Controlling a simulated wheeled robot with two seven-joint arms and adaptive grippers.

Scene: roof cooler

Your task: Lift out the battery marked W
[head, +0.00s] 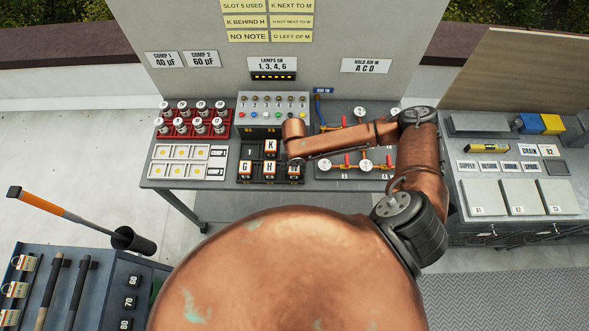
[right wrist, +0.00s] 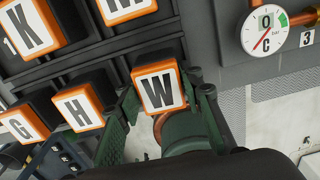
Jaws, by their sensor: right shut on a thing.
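The battery marked W (right wrist: 160,88) is a dark block with an orange-framed white label, at the right end of the near row in the right wrist view. My right gripper (right wrist: 163,108) has its green fingers on both sides of this battery and is shut on it. The battery seems to be still at its place in the black rack (head: 244,180); I cannot tell whether it is raised. In the head view my copper-coloured arm hides most of the gripper and the W label. My left gripper is not in view.
Batteries H (right wrist: 78,108), G (right wrist: 20,125) and K (right wrist: 30,30) stand close by, with H directly left of W. A gauge (right wrist: 268,32) on the valve panel is to the right. Red trays of capacitors (head: 187,134) stand left of the rack. Yellow notes (head: 292,5) hang above.

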